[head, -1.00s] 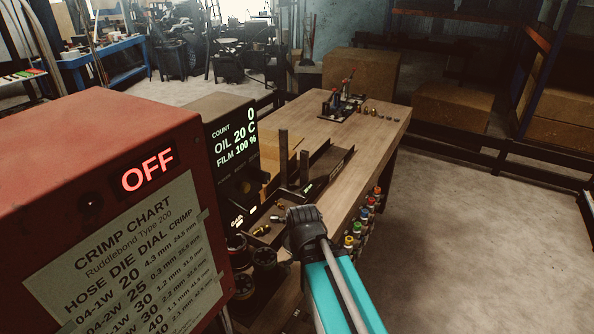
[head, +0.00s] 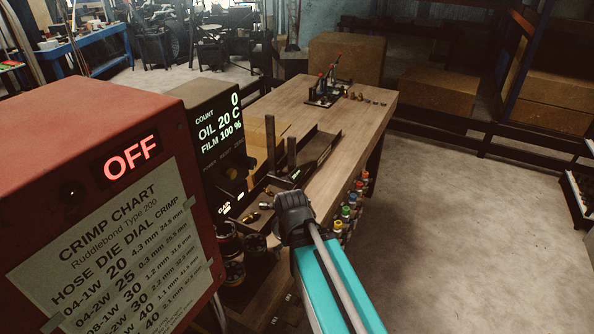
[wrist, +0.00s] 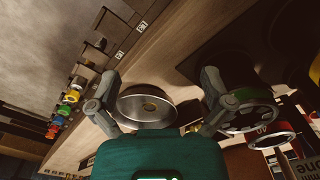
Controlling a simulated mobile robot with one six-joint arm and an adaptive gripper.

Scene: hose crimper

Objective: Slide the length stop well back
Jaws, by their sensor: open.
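In the wrist view my gripper (wrist: 159,78) is open, with its two grey fingers spread wide and nothing held. The red crimper (head: 97,110) reads OFF.
The wooden bench (head: 352,115) carries a dark tray with upright posts (head: 271,140) close behind my wrist. Coloured-capped items (head: 346,213) hang along its right edge. A dark rack with small tools (head: 327,95) stands at the far end. The floor to the right is clear.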

